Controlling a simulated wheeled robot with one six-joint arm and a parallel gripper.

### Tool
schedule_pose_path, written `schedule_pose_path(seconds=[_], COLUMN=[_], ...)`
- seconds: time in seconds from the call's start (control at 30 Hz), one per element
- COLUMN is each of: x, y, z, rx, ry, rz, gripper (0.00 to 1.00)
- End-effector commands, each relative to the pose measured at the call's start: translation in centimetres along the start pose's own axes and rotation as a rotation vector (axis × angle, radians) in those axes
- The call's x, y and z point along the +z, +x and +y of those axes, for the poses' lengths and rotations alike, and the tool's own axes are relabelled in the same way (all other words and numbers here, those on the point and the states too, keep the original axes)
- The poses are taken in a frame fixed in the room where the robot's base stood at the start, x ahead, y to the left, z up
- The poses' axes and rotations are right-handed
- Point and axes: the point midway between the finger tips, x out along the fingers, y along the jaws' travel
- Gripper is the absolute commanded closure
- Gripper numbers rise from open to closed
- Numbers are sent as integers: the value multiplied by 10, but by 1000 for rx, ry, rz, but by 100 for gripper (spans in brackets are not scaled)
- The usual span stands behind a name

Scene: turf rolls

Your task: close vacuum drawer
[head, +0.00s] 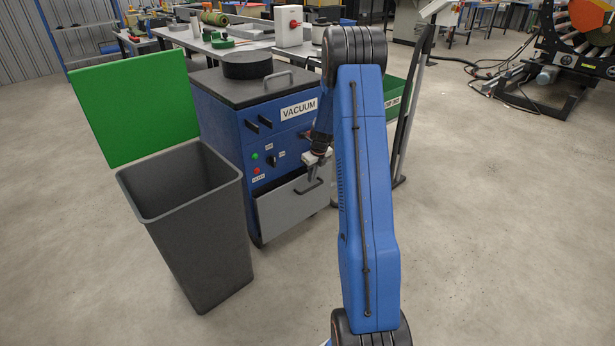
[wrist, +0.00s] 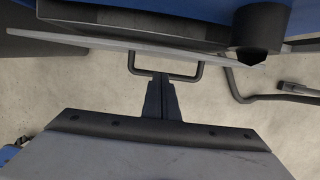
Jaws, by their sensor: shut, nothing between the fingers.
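The blue vacuum cabinet (head: 240,135), labelled VACUUM, stands left of my arm in the head view. Its grey drawer front (head: 288,208) is low on the cabinet and looks somewhat proud of the body; how far is hard to tell. A black bar handle (head: 309,187) is on the drawer front, and the handle also shows in the wrist view (wrist: 190,76). My gripper (wrist: 160,76) is shut and empty, its fingertips at the handle's bar; whether they touch is unclear. In the head view my gripper (head: 314,172) is partly hidden by my arm.
A grey bin (head: 200,235) with its green lid (head: 137,105) raised stands close left of the cabinet. A green container (head: 393,98) and a dark post (head: 412,105) are right of my arm. The foreground floor is clear.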

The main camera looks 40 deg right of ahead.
Motion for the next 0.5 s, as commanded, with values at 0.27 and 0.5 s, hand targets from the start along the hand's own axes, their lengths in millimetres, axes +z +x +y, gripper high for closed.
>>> schedule_pose_path(seconds=[0.27, 0.5], x=[-7, -8], y=[-48, -86], z=[-6, -6], rx=[-2, -1], ry=[-2, -1], rz=[-2, -1], gripper=[100, 100])
